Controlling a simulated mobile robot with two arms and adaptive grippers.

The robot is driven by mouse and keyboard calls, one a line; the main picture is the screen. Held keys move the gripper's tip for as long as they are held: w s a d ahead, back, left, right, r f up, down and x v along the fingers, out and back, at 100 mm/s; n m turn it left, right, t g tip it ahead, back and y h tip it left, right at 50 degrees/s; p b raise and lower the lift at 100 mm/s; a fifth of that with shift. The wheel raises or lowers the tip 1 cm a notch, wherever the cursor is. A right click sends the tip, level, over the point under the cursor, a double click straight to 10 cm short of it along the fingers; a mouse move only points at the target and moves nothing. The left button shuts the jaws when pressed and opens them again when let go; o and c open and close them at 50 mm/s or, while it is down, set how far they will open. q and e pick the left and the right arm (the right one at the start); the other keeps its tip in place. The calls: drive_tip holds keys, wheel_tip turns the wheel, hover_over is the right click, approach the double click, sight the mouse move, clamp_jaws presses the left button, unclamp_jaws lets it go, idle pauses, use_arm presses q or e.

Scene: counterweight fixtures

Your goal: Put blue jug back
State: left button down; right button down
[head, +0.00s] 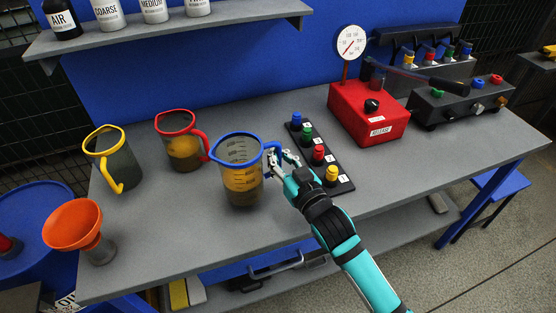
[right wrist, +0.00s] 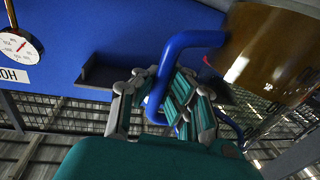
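The blue jug (head: 241,178) has a clear body with a blue rim and handle and holds amber liquid. It is upright at the middle of the bench; I cannot tell whether its base touches the top. My right gripper (head: 279,158) is at the handle on its right side. In the right wrist view, the fingers of the gripper (right wrist: 155,100) close around the blue handle (right wrist: 168,65), and the jug's amber body (right wrist: 268,50) shows at upper right. My left gripper is not in view.
A red jug (head: 183,150) and a yellow jug (head: 118,165) stand to the left, with an orange funnel (head: 75,225) in front. A strip of coloured knobs (head: 318,155) lies right of the gripper. A red gauge box (head: 368,112) stands behind.

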drive_tip(key=f, duration=0.1)
drive_tip(key=w+f, duration=0.1)
drive_tip(key=f, duration=0.1)
drive_tip(key=shift+w, duration=0.1)
drive_tip(key=shift+f, duration=0.25)
drive_tip(key=shift+f, duration=0.15)
drive_tip(key=c, duration=1.5)
unclamp_jaws()
drive_tip(key=shift+f, duration=0.1)
